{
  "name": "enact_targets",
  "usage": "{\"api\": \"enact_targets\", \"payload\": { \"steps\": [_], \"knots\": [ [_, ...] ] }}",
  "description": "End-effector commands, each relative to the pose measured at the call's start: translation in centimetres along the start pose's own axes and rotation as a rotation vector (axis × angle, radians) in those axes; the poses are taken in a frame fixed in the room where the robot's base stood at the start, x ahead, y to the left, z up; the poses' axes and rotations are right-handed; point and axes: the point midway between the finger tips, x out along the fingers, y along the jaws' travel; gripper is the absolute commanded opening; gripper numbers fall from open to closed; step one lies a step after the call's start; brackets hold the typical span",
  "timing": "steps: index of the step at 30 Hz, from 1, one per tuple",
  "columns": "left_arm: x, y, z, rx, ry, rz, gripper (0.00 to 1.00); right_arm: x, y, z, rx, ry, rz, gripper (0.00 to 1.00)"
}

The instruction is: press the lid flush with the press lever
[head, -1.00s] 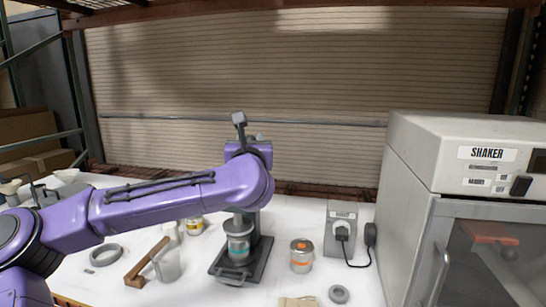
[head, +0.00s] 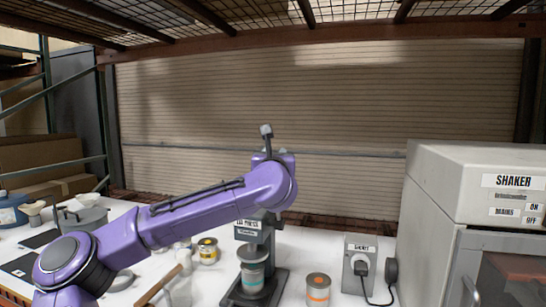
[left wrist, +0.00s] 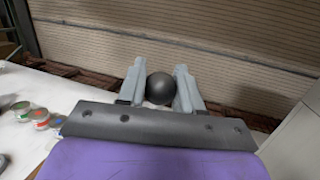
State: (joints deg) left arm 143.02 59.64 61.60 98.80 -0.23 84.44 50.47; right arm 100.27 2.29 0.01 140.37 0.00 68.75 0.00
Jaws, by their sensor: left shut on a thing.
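The press (head: 249,231) stands on the bench in the head view, its front label partly readable. A can with a teal band (head: 252,281) stands upright on the press base, under the press head. Whether its lid is flush cannot be seen. In the left wrist view, my left gripper (left wrist: 160,68) has its two grey fingers on either side of a dark round knob (left wrist: 160,90), shut on it. The knob looks like the press lever's end; the lever itself is hidden. In the head view my purple arm reaches above the press and covers its top. My right gripper is not in view.
A can with an orange band (head: 318,291) stands right of the press, near a grey socket box (head: 358,265) with a cable. The shaker cabinet (head: 480,215) fills the right side. A yellow-labelled tin (head: 208,251) stands left of the press, partly near my arm.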

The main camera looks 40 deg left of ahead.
Motion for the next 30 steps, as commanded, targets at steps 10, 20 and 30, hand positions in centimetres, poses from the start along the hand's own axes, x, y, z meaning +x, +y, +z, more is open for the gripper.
{"api": "enact_targets", "payload": {
  "steps": [10, 20, 30],
  "knots": [
    [0.0, -0.1, 0.1, -0.001, -0.001, 0.000, 0.59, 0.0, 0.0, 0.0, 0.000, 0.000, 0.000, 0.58],
    [-3.8, -0.1, -0.5, -0.004, -0.006, -0.003, 0.59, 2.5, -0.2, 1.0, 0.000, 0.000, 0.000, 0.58],
    [-10.3, 0.1, -0.2, 0.000, -0.004, -0.001, 0.59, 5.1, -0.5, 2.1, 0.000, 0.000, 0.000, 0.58]
  ]
}}
